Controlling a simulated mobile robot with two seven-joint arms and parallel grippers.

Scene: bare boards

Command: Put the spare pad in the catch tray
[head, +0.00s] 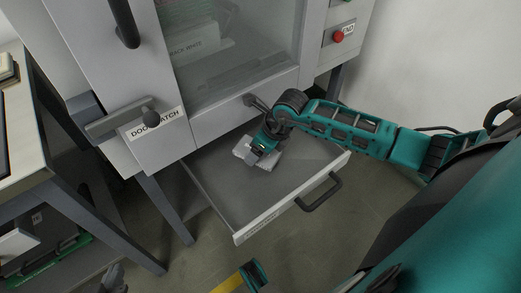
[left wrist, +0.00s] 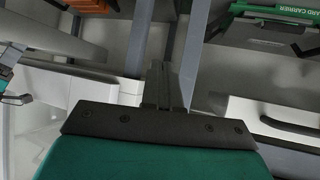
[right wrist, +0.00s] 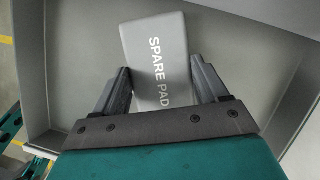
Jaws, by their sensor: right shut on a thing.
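The spare pad (right wrist: 160,50) is a flat grey block with white "SPARE PAD" lettering. My right gripper (right wrist: 162,82) has a finger on each side of it and is shut on it. In the head view the pale pad (head: 242,150) shows beside my right gripper (head: 262,150), inside the outline of the pulled-out drawer-like catch tray (head: 215,190). The grey tray floor (right wrist: 75,60) lies below the pad; I cannot tell whether they touch. My left gripper (head: 114,278) is low at the bottom left, away from the tray. Its fingers (left wrist: 166,85) are together and empty.
The cabinet (head: 240,110) with a window and a door latch handle (head: 120,123) stands above the tray. The tray's front has a dark handle (head: 320,193). A bench (head: 35,165) stands at the left. A red button (head: 338,36) is at the upper right.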

